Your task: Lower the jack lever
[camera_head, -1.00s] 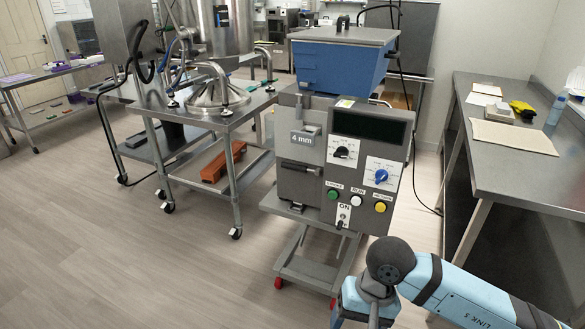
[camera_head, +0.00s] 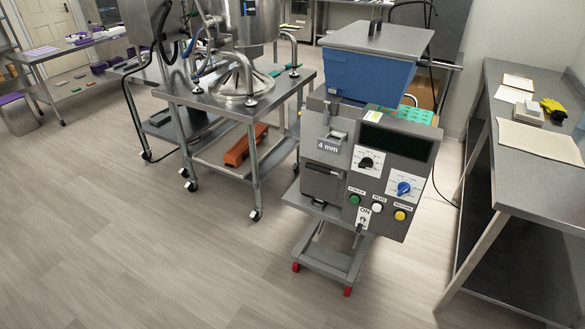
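The depositor machine (camera_head: 337,185) has a grey body and a blue hopper (camera_head: 365,72). It stands on a low grey wheeled stand (camera_head: 327,258) with red casters. I cannot clearly make out a jack lever; a small dark part (camera_head: 318,204) sticks out under the front of the body, but I cannot tell what it is. Neither of my grippers is in view.
A steel cart (camera_head: 232,108) with a kettle stands left of the machine, an orange-brown box (camera_head: 245,146) on its lower shelf. A steel table (camera_head: 515,185) stands at right. The wooden floor (camera_head: 150,260) in front is clear.

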